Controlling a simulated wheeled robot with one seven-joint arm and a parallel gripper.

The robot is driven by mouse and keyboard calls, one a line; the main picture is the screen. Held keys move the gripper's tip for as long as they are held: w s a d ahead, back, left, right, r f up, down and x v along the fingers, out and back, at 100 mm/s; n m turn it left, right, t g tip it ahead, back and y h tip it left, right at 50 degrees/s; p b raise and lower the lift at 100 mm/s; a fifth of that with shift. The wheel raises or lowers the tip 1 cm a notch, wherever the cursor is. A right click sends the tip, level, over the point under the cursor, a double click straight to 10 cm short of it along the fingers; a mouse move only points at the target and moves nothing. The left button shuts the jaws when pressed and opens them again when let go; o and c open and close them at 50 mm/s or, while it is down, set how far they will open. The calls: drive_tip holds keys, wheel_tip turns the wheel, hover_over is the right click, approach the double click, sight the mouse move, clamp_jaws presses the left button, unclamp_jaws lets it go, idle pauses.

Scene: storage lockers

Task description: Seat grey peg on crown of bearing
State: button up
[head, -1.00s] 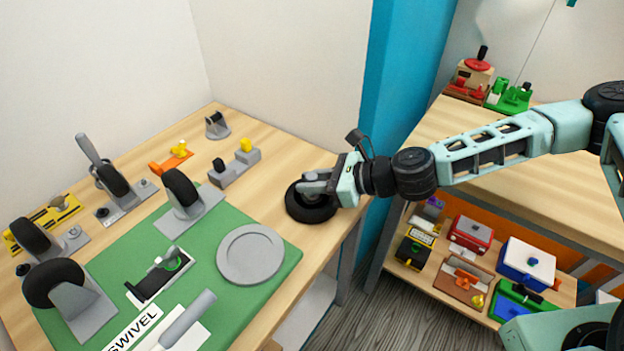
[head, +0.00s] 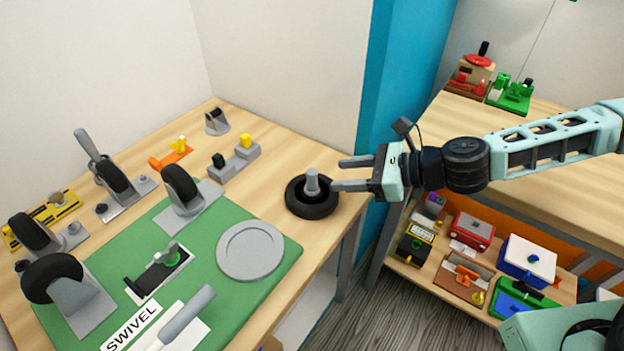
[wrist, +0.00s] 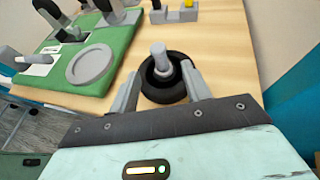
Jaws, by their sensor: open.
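The grey peg (head: 312,183) stands upright in the middle of a black, tyre-like ring (head: 301,209), which looks like the bearing, on the wooden table. In the wrist view the peg (wrist: 160,60) rises from the ring's centre, and the ring (wrist: 167,95) lies between and beyond my fingers. How the peg's foot meets the ring is hidden inside it. My gripper (head: 338,174) is open and empty, to the right of the peg, fingers pointing left at it. In the wrist view the fingertips of my gripper (wrist: 160,84) are spread on either side of the peg's line.
A green mat (head: 215,206) with a round grey plate (head: 250,250) lies left of the ring. Several black-wheeled casters stand farther left. A grey block with a yellow knob (head: 246,146) is behind. The blue pillar (head: 405,90) and another workbench (head: 530,150) stand at right.

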drive_tip(key=v, duration=0.9)
drive_tip(key=shift+d, duration=0.15)
drive_tip(key=s+a+f+n+g+h, duration=0.1)
drive_tip(key=s+f+n+g+h, duration=0.25)
drive_tip(key=s+n, duration=0.3)
drive_tip(key=s+a+f+n+g+h, duration=0.2)
drive_tip(key=s+n+g+h, duration=0.15)
drive_tip(key=s+n, duration=0.35)
drive_tip(key=s+r+n+t+h, duration=0.2)
drive_tip(key=s+r+n+h, duration=0.3)
drive_tip(key=r+n, duration=0.8)
drive_tip(key=n, duration=0.3)
drive_tip(key=shift+s+r, duration=0.2)
drive_tip(key=shift+r, duration=0.1)
drive_tip(key=shift+a, duration=0.15)
drive_tip(key=shift+c, duration=1.3)
drive_tip(key=shift+a, duration=0.1)
